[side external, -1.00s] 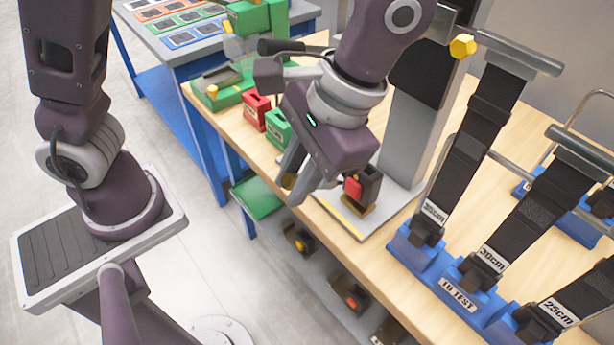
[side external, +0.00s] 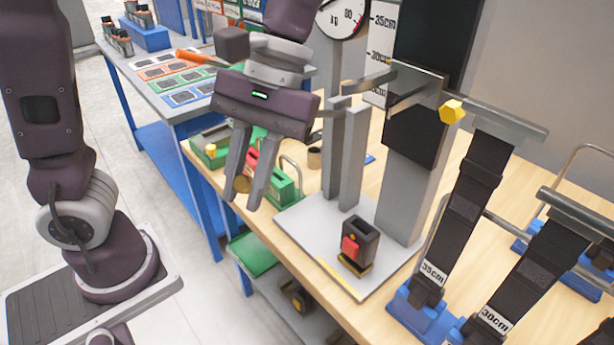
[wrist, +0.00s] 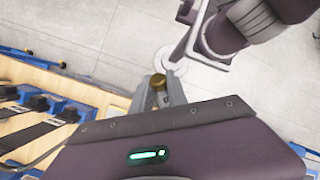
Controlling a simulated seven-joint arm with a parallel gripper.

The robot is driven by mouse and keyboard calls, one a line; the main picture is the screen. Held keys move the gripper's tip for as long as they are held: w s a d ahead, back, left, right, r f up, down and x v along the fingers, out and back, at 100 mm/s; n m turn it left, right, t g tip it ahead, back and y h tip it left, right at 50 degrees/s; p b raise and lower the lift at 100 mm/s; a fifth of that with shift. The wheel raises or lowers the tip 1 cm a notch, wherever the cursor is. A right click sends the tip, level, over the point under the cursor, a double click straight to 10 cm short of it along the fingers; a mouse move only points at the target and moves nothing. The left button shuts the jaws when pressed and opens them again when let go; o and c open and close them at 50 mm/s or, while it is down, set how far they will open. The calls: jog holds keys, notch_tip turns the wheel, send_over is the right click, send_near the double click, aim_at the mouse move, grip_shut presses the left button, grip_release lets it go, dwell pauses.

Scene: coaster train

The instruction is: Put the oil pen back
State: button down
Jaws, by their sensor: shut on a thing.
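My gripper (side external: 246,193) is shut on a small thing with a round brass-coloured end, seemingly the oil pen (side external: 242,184). The brass end also shows between the fingers in the wrist view (wrist: 158,80). The rest of it is mostly hidden by the fingers. I cannot make out an empty holder for the pen.
A grey test stand (side external: 345,235) bears a black buckle with a red button (side external: 350,246). Black straps in blue holders (side external: 425,312) stand at the right. A green box (side external: 208,150) sits at the bench's left end. A second table (side external: 150,85) stands behind.

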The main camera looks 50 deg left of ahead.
jog(key=w+a+r+n+t+h, duration=0.2)
jog(key=w+a+r+n+t, duration=0.4)
jog(key=a, duration=0.6)
jog(key=w+a+r+n+t+h, duration=0.2)
jog(key=w+a+r+n, duration=0.15)
jog(key=a+n, duration=0.75)
jog(key=w+a+r+n+t+h, duration=0.2)
jog(key=w+a+r+n+t, duration=0.3)
jog(key=a, duration=0.9)
jog(key=w+d+f+m+t+h, duration=0.1)
jog(key=w+d+f+h, duration=0.1)
jog(key=w+d+f, duration=0.6)
jog(key=w+d+f+m+h, duration=0.1)
jog(key=w+d+f, duration=0.65)
jog(key=f, duration=0.35)
notch_tip(320, 180, down, 10)
jog(key=w+a, duration=0.1)
jog(key=shift+w+t, duration=0.15)
jog(key=shift+t, duration=0.25)
jog(key=shift+a, duration=0.1)
